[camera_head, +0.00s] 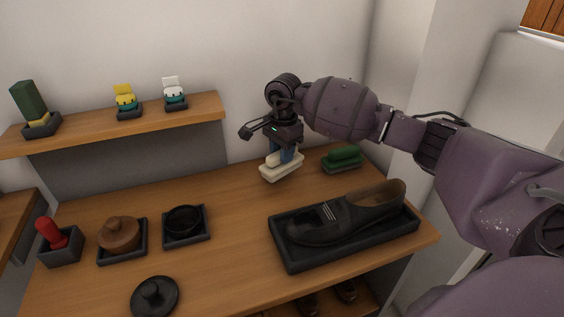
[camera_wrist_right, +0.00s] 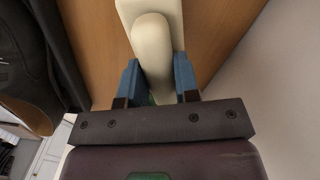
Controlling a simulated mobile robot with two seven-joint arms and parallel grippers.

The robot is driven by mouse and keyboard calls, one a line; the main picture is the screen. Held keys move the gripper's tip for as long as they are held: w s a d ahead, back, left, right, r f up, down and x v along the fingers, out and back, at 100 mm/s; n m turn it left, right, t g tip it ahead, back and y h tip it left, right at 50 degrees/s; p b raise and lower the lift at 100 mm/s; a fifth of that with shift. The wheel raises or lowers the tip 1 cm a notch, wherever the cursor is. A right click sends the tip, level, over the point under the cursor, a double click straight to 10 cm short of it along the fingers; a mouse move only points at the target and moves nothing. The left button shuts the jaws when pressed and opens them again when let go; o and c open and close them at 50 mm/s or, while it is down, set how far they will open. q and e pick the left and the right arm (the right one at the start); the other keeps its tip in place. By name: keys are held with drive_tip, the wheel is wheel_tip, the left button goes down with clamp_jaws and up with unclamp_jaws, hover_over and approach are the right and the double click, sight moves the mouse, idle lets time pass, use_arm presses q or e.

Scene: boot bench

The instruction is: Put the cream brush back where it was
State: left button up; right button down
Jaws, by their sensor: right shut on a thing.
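The cream brush (camera_head: 281,170) is at the back of the bench, left of a green brush (camera_head: 342,158). My right gripper (camera_head: 284,154) is shut on it from above, blue fingers on its raised handle. In the right wrist view the cream brush (camera_wrist_right: 152,50) sits between the two blue fingers (camera_wrist_right: 158,82). I cannot tell whether the brush touches the bench top or hangs just above it. My left gripper is not in view.
A black shoe (camera_head: 340,216) lies in a dark tray (camera_head: 293,262) in front. Small trays with a red-handled tool (camera_head: 48,232), a brown lidded pot (camera_head: 119,234) and a black round dish (camera_head: 184,220) stand left. A black lid (camera_head: 155,296) lies near the front. The bench middle is clear.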

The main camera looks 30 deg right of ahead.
wheel_tip(320, 180, down, 3)
drive_tip(key=shift+r, duration=0.15)
drive_tip(key=shift+f, duration=0.35)
drive_tip(key=shift+f, duration=0.1)
drive_tip(key=shift+f, duration=0.15)
drive_tip(key=c, duration=0.8)
unclamp_jaws()
drive_tip(key=shift+c, duration=0.2)
